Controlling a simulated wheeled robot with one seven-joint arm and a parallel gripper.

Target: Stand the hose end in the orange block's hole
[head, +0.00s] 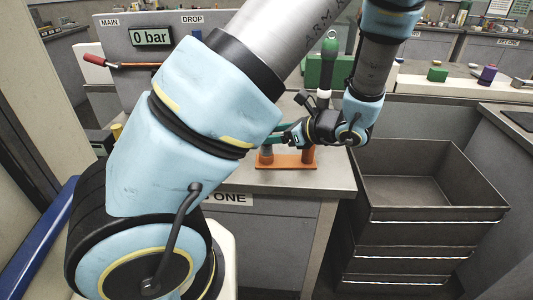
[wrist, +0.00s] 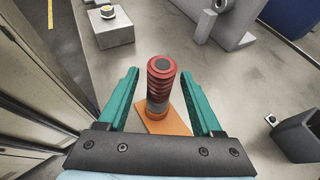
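The orange block (wrist: 180,128) lies on the grey bench; in the head view its low base (head: 287,163) shows below my gripper. A red ribbed hose end (wrist: 161,78) with a dark round top and a grey collar stands roughly upright over the block in the wrist view. Its foot meets an orange round part; how deep it sits in the hole is hidden. My gripper (wrist: 160,92) is open, with one teal finger on each side of the hose end and visible gaps to both. In the head view my gripper (head: 288,137) is seen side-on and the hose end is hard to make out.
A panel with a 0 bar display (head: 152,37) and a red-handled lever (head: 97,60) stand at the back left.

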